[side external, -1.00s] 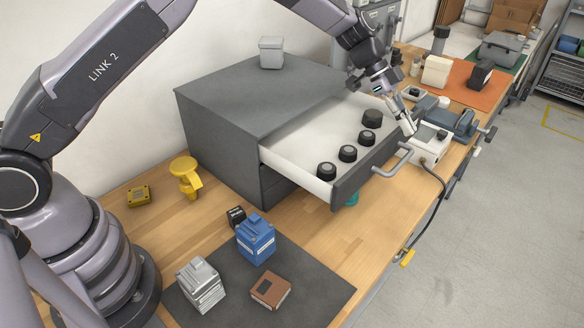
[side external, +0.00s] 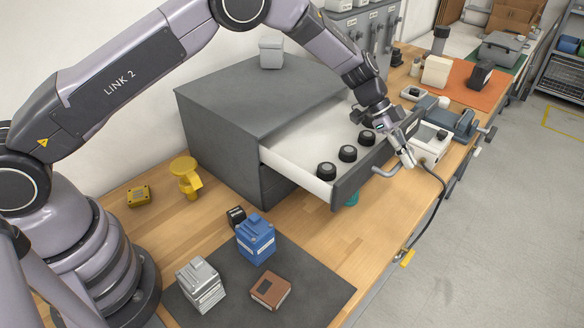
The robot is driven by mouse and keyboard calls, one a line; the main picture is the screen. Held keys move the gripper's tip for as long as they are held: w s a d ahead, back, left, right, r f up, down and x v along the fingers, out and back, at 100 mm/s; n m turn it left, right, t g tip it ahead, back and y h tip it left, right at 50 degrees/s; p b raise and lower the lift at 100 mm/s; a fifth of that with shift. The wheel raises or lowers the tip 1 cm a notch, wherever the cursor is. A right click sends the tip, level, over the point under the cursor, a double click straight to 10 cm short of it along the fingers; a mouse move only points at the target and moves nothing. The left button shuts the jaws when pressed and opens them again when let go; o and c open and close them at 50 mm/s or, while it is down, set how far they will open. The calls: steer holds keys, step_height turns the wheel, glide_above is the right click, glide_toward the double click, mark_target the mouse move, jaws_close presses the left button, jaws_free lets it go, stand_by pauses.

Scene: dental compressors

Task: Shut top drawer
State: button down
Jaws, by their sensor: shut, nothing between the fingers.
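The dark grey drawer cabinet (side external: 235,105) stands on the wooden bench. Its top drawer (side external: 345,192) is pulled well out toward the lower right, with a white inside and several round black parts (side external: 347,153) along its front. The drawer's grey bar handle (side external: 382,172) is on the outer face, partly hidden by my gripper. My gripper (side external: 408,162) is shut and empty, pointing down at the far end of the handle, outside the drawer front. I cannot tell whether it touches the handle.
A white box (side external: 431,146) with a black cable and a blue-grey vise (side external: 455,122) stand close beyond my gripper. A grey box (side external: 271,52) sits on the cabinet. A blue unit (side external: 256,240) lies on a dark mat (side external: 320,292) in front. The floor at right is open.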

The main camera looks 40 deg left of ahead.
mark_target(386, 148)
steer(key=shift+a, duration=0.1)
steer(key=a, duration=0.4)
steer(key=shift+a, duration=0.35)
